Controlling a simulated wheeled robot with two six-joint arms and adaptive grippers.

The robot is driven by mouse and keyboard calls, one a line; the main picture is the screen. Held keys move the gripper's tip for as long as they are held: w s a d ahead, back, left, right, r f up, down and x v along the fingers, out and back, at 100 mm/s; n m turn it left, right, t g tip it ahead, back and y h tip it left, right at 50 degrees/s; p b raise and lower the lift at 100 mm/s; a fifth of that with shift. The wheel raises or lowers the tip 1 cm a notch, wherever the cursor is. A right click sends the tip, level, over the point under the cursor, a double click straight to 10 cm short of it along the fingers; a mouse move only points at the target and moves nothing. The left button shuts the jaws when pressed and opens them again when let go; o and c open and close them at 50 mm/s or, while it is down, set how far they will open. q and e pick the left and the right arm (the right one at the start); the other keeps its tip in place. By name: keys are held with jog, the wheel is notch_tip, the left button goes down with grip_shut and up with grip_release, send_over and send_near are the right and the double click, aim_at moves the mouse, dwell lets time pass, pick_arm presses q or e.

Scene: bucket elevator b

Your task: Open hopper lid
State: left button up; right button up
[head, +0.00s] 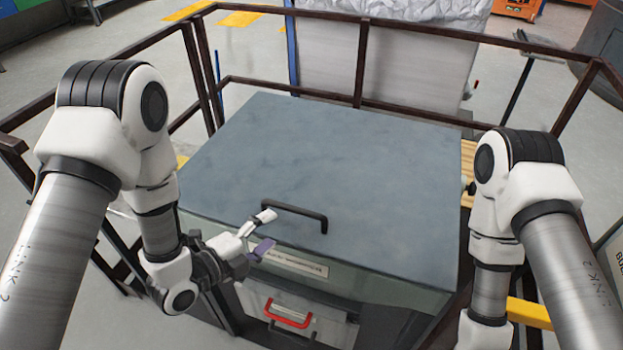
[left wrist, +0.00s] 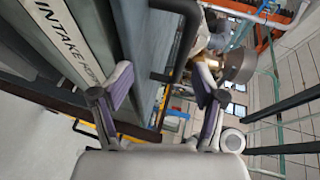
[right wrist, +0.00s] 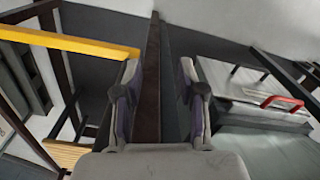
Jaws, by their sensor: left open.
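The hopper lid (head: 330,160) is a large flat grey-blue panel lying shut on the hopper body (head: 350,275). Its black bar handle (head: 297,212) stands near the front edge; it also shows in the left wrist view (left wrist: 184,30). My left gripper (head: 264,232) is open and empty, just in front and left of the handle, its fingers pointing towards it. In the left wrist view my left gripper (left wrist: 165,92) has nothing between its fingers. My right gripper (right wrist: 159,88) is open, apparently holding nothing; in the head view its fingers are out of sight.
Brown railings (head: 300,92) stand behind and beside the hopper. A red handle (head: 288,314) sits low on the hopper's front, under a label plate (head: 296,264). A yellow bar (head: 529,313) is at lower right. A big pale sack (head: 395,65) stands behind the rail.

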aim_at(295, 212)
pick_arm(q)
jog(key=d, duration=0.1)
jog(key=w+d+r+p, duration=0.1)
jog(key=d+r, duration=0.1)
jog(key=shift+w+m+p, duration=0.3)
jog(key=shift+m, duration=0.1)
jog(key=x, duration=0.2)
jog(key=p+x, duration=0.1)
jog(key=x, duration=0.1)
jog(key=shift+w+a+f, duration=0.1)
jog(key=shift+a+f, duration=0.05)
jog(key=shift+f, duration=0.1)
jog(key=shift+w+f, duration=0.1)
jog(key=shift+w, duration=0.2)
jog(key=shift+s, duration=0.35)
jog(key=shift+w, duration=0.15)
jog(key=c, duration=0.5)
grip_shut()
pick_arm(e)
jog(key=r, duration=0.1)
jog(key=s+r, duration=0.1)
jog(key=r, duration=0.1)
jog(key=shift+s+r, duration=0.15)
jog(key=shift+s, duration=0.15)
